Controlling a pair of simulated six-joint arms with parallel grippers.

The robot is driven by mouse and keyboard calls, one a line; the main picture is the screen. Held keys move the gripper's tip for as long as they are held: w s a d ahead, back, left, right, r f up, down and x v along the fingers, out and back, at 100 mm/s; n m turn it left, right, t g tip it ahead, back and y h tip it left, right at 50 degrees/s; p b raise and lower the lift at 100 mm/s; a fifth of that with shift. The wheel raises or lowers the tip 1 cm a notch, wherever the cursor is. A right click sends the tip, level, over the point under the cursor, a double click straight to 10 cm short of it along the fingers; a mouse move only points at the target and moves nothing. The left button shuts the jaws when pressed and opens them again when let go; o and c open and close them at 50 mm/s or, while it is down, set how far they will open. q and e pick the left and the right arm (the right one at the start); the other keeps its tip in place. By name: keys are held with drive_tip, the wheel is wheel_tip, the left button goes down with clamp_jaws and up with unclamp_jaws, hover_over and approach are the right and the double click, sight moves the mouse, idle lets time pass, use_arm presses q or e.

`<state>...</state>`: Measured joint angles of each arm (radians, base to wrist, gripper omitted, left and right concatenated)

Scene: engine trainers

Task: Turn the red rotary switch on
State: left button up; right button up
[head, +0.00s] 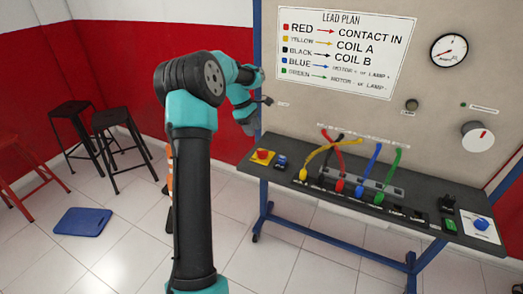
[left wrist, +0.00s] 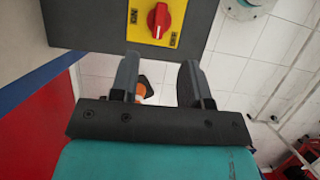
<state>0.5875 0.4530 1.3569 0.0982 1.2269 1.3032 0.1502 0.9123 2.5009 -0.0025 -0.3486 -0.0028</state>
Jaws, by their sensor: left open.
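The red rotary switch (head: 262,154) sits on a yellow plate at the left end of the dark sloping console. In the left wrist view the red knob (left wrist: 159,20) is at the top, with small lettering on either side of it. Its handle runs roughly up and down the picture there. My left gripper (head: 266,100) is above the console's left end in the head view. In the left wrist view its two fingers (left wrist: 160,62) are spread apart with nothing between them, and the knob lies beyond their tips, apart from them. My right gripper is not in view.
A blue switch (head: 282,161) stands close beside the yellow plate. Coloured leads (head: 350,160) arch over the console's middle. The upright panel (head: 390,115) rises behind, with a gauge (head: 449,51) and a white dial (head: 477,136). Stools (head: 75,130) stand at the far left.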

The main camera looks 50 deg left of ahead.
sight(262, 151)
use_arm(q)
drive_tip(key=x, duration=1)
drive_tip(key=shift+f, duration=0.15)
clamp_jaws()
